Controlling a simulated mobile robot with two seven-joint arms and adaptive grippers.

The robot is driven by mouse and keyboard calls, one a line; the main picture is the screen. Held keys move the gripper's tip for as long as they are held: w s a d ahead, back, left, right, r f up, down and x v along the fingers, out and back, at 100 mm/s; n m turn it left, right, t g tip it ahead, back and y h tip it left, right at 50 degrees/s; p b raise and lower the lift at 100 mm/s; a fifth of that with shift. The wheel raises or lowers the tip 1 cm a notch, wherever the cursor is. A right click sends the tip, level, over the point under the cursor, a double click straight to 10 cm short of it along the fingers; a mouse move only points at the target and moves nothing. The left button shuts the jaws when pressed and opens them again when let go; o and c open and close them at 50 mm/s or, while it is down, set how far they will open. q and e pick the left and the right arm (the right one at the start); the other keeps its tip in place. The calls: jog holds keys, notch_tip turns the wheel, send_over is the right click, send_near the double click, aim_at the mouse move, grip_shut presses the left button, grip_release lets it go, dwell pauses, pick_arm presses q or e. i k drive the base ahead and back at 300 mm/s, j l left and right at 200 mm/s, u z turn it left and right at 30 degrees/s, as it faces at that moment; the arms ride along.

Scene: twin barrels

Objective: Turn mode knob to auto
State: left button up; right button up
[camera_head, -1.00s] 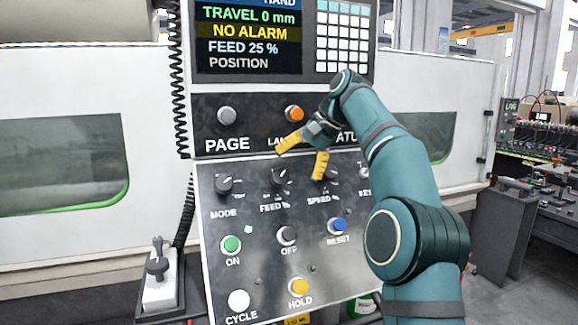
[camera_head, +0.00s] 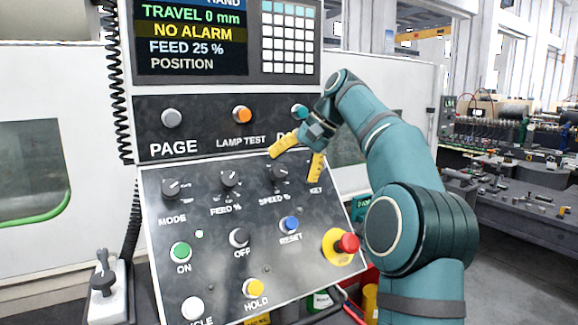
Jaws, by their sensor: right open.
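The mode knob (camera_head: 171,188) is a small black rotary knob at the upper left of the sloped control panel (camera_head: 215,265), above the label MODE. The marks around it are too small to read. My right gripper (camera_head: 297,160) is open, its two yellow fingers apart and empty. It is in front of the panel's upper right part, near the speed knob (camera_head: 278,173) and the KEY label, well to the right of the mode knob. I cannot tell whether it touches the panel. My left gripper is not in view.
A feed knob (camera_head: 229,179) sits between the mode and speed knobs. Below are the green ON button (camera_head: 181,252), black OFF button (camera_head: 240,237) and blue RESET button (camera_head: 290,224). A red emergency stop (camera_head: 347,243) is at the right edge. A joystick box (camera_head: 105,290) stands at the lower left.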

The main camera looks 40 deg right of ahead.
aim_at(171, 189)
jog(key=k+j, duration=0.15)
jog(key=j, duration=0.15)
jog(key=k+j, duration=0.1)
jog(key=j, duration=0.25)
jog(key=k+j, duration=0.15)
jog(key=j, duration=0.15)
jog(key=k+j, duration=0.1)
jog(key=j, duration=0.25)
